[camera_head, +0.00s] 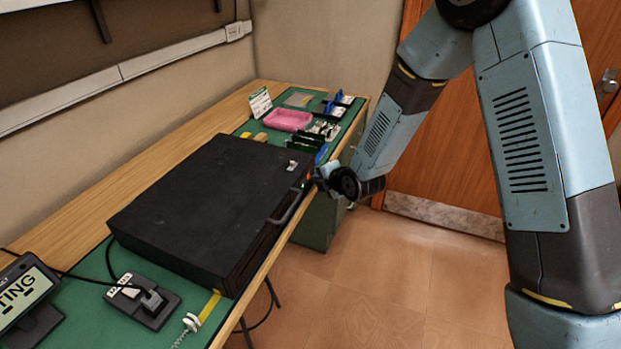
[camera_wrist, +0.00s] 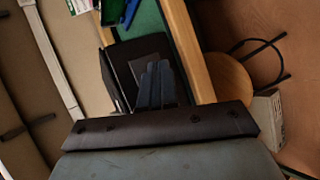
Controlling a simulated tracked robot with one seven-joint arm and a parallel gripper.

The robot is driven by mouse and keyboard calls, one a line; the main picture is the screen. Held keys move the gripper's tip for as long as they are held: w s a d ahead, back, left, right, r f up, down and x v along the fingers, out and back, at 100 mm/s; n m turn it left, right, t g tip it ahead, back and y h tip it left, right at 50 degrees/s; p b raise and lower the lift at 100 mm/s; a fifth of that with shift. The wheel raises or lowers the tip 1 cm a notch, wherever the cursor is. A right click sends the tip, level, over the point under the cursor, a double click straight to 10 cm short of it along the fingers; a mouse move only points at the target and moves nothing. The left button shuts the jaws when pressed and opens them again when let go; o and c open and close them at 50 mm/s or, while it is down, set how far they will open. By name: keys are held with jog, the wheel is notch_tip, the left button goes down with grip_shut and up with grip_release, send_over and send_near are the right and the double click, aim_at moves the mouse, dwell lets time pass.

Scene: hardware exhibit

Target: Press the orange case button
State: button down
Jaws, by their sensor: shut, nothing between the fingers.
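A large flat black case (camera_head: 205,210) lies on the wooden workbench, with a handle (camera_head: 290,208) on its front side. A tiny green light (camera_head: 303,185) shows near the far end of that side. My gripper (camera_head: 316,178) is beside this far front corner, very close to the case; I cannot tell whether it touches. In the wrist view my gripper (camera_wrist: 158,82) has its fingers together, over part of the dark case (camera_wrist: 122,62). No orange button can be made out; my gripper may hide it.
A pink tray (camera_head: 288,119) and several small parts lie beyond the case on a green mat. A small device (camera_head: 142,300) with a cable and a display (camera_head: 28,290) stand at the near end. A round stool (camera_wrist: 228,85) shows in the wrist view. The floor right of the bench is open.

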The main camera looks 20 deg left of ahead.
jog(key=shift+d, duration=0.1)
dwell(0.3)
jog(key=shift+d, duration=0.75)
jog(key=shift+s+d, duration=0.15)
jog(key=shift+d, duration=1.1)
jog(key=shift+s+d, duration=0.1)
jog(key=shift+d, duration=1.15)
